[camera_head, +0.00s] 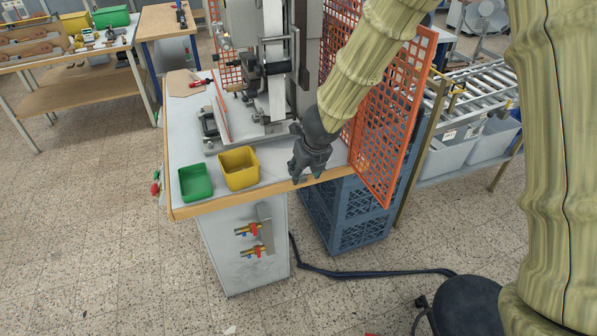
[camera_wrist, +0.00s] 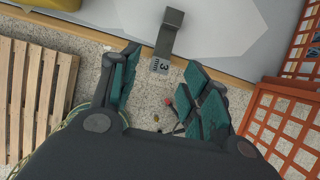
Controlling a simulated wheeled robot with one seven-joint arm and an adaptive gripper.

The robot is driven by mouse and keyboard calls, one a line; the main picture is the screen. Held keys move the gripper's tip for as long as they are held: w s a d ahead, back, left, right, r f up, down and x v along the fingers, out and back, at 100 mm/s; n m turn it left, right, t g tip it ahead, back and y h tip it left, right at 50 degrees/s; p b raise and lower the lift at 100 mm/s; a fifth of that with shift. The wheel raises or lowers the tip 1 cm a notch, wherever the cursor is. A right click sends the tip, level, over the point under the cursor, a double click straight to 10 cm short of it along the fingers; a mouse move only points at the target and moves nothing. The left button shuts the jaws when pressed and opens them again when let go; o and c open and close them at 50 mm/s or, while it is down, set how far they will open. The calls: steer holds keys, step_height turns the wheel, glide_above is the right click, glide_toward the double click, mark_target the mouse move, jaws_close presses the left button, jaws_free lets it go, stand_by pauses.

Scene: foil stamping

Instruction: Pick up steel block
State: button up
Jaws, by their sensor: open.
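The steel block (camera_wrist: 170,28) is a grey bar at the table's front edge in the wrist view. Its near end carries a marking with a "3" and appears to reach past the wooden edge. My gripper (camera_wrist: 162,62) is open, with its green-padded fingers on either side of the block's near end. Whether the block is between the fingertips or just beyond them I cannot tell. In the head view my gripper (camera_head: 306,180) points down at the table's front edge. The block cannot be made out there.
A green bin (camera_head: 195,183) and a yellow bin (camera_head: 239,168) stand left of my gripper on the table (camera_head: 215,205). The stamping machine (camera_head: 276,80) is behind. An orange mesh guard (camera_head: 393,125) is close on the right. A wooden pallet (camera_wrist: 35,100) shows at left.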

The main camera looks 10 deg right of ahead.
mark_target(302, 175)
steer(key=shift+w+b+x, duration=0.2)
steer(key=shift+b+x, duration=0.2)
steer(key=shift+x, duration=1.15)
steer(key=shift+r, duration=0.1)
steer(key=shift+c, duration=0.4)
jaws_close()
steer(key=shift+r, duration=0.15)
step_height(302, 175, up, 8)
steer(key=p, duration=0.3)
steer(key=shift+r, duration=0.9)
